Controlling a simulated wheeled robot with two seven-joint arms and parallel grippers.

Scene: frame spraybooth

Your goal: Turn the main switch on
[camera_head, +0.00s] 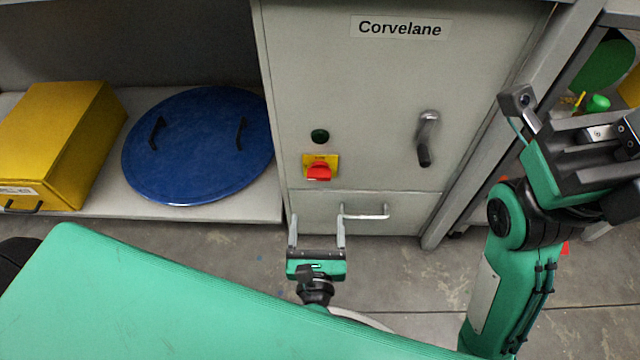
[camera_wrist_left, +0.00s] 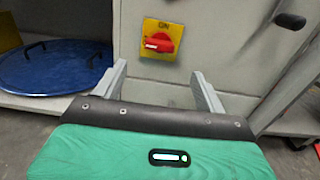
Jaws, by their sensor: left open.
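The main switch, a red rotary knob (camera_head: 319,171) on a yellow plate, sits low on the front of the grey Corvelane cabinet (camera_head: 375,100). In the left wrist view the red knob (camera_wrist_left: 158,43) lies roughly level, with "ON" lettered above it on the plate. My left gripper (camera_head: 317,216) is open and empty below the switch, its two fingers pointing up toward the cabinet. The fingers (camera_wrist_left: 160,84) are apart from the knob in the left wrist view. My right gripper (camera_head: 565,120) is at the right, beside the cabinet; its finger opening is unclear.
A dark green round lamp or button (camera_head: 320,136) is above the switch. A lever handle (camera_head: 427,138) and a lower bar handle (camera_head: 365,213) protrude from the cabinet. A blue round lid (camera_head: 195,150) and yellow box (camera_head: 55,135) rest on a shelf at left.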

